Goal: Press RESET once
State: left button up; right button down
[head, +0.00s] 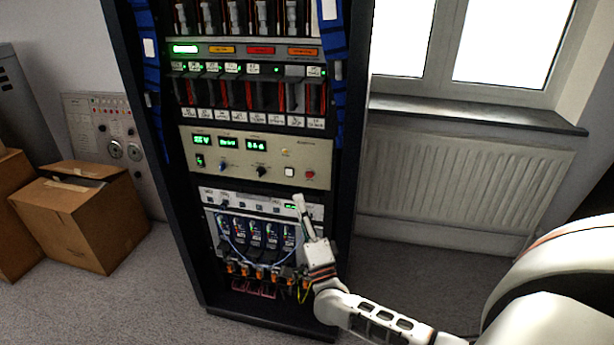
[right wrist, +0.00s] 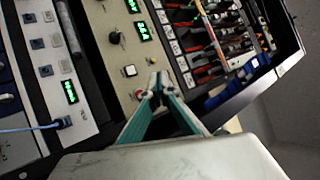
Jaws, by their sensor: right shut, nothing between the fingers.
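The beige panel (head: 230,172) in the rack has green displays, knobs, a square white button (head: 289,171) and a round red button (head: 310,175). Their labels are too small to read, so I cannot tell which is RESET. In the right wrist view the white button (right wrist: 129,71) and the red button (right wrist: 139,94) lie close to the fingertips. My right gripper (head: 299,199) is shut and empty, just below these buttons in the head view. Its tips (right wrist: 157,86) overlap the panel near the red button; I cannot tell whether they touch. My left gripper is not in view.
The panel sits in a tall dark rack (head: 178,245) with other modules above and below. Blue and orange cables (head: 262,262) hang in the lower unit. A radiator (head: 465,185) stands on the right, and cardboard boxes (head: 75,215) on the left.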

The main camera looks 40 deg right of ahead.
aim_at(310, 175)
pick_arm(q)
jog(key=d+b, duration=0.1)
jog(key=b, duration=0.1)
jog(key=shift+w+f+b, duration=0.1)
jog(key=shift+b, duration=0.25)
pick_arm(e)
jog(key=w+d, duration=0.2)
jog(key=d, duration=0.1)
jog(key=w+d, duration=0.3)
jog(key=shift+w+d, duration=0.3)
jog(key=shift+w, duration=0.05)
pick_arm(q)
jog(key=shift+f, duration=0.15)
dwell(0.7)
pick_arm(e)
jog(key=shift+w+d+f, duration=0.1)
jog(key=shift+w+d, duration=0.15)
jog(key=shift+d, duration=0.1)
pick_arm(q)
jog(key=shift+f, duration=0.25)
